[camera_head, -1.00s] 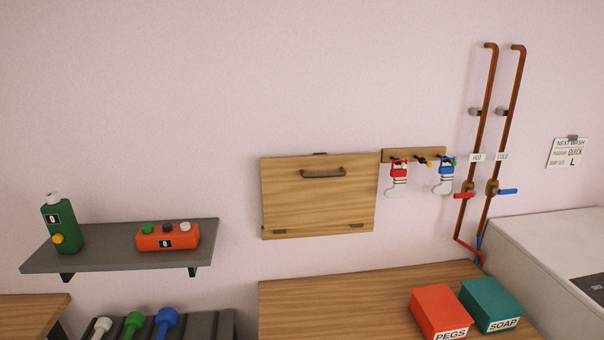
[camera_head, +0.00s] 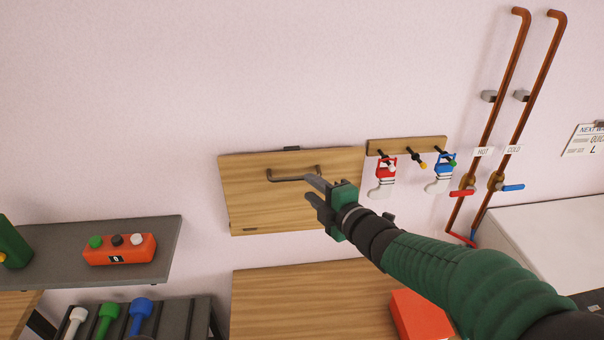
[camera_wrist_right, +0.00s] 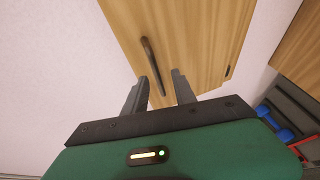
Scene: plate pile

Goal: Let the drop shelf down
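The drop shelf (camera_head: 265,200) is a wooden panel folded up flat against the wall, with a dark bar handle (camera_head: 285,179) near its top edge. A small dark catch (camera_head: 291,149) sits at the panel's top edge. My right gripper (camera_head: 309,188) is open in front of the panel, just below and right of the handle's right end. In the right wrist view the handle (camera_wrist_right: 153,66) lies ahead, between the lines of the two spread fingers (camera_wrist_right: 158,88), and nothing is between the fingertips. My arm hides the panel's lower right corner. My left gripper is not in view.
A peg rail (camera_head: 405,146) with a red and a blue stocking hangs right of the panel. Copper pipes (camera_head: 500,105) with valve levers stand further right. A wooden counter (camera_head: 300,290) with a red box (camera_head: 418,312) lies below. A grey shelf (camera_head: 95,245) is at left.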

